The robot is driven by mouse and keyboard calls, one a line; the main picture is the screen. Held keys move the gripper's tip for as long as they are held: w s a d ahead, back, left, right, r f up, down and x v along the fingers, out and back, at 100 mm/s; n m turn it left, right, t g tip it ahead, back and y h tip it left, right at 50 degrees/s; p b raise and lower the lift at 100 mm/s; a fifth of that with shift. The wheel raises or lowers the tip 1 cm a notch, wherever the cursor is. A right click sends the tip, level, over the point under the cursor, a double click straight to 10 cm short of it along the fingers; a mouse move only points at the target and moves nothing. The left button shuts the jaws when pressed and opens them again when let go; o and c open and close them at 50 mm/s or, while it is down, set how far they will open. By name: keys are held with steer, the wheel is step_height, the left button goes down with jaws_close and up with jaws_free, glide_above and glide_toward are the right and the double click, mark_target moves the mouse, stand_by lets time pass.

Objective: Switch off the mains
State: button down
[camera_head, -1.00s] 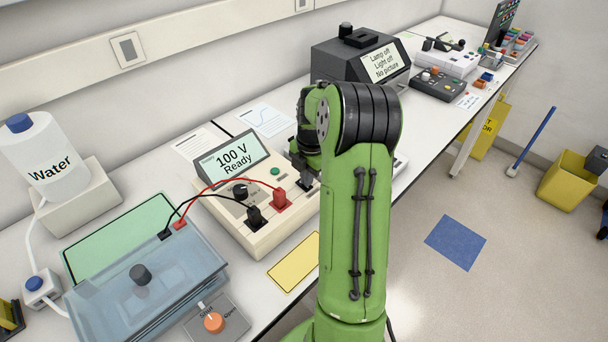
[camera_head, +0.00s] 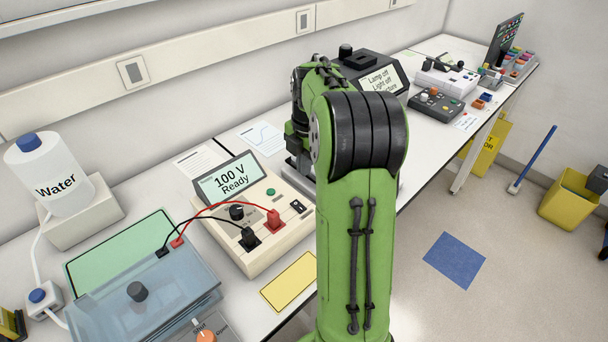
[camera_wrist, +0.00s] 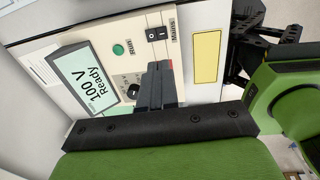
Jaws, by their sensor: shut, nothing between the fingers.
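The mains switch (camera_head: 298,206) is a small black rocker at the right end of the cream power supply (camera_head: 245,262). In the wrist view the rocker (camera_wrist: 157,34), marked with a line and a circle, sits beside the word "Mains". The supply's display (camera_head: 230,180) reads "100 V Ready"; it also shows in the wrist view (camera_wrist: 88,82). My gripper (camera_wrist: 158,68) is shut and empty. Its fingertips appear just below the rocker in the wrist view and overlap the supply's panel; the gap to the panel cannot be judged. In the head view my arm hides the fingers.
Red and black leads (camera_head: 225,207) run from the supply to a clear-lidded tank (camera_head: 150,300) at left. A green button (camera_head: 271,192) and a black knob (camera_head: 237,212) share the panel. A yellow card (camera_head: 290,282) lies in front. A dark instrument (camera_head: 385,80) stands behind my arm.

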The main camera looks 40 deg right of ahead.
mark_target(295, 203)
steer(key=p, duration=0.1)
steer(key=w+p, duration=0.1)
steer(key=shift+w+a+r+p, duration=0.15)
steer(key=shift+a+r+p, duration=0.1)
steer(key=shift+p, duration=0.15)
steer(key=shift+f, duration=0.1)
steer(key=f, duration=0.4)
steer(key=w+f, duration=0.1)
steer(key=f, duration=0.8)
steer(key=shift+w+f, duration=0.3)
steer(key=shift+f, duration=0.1)
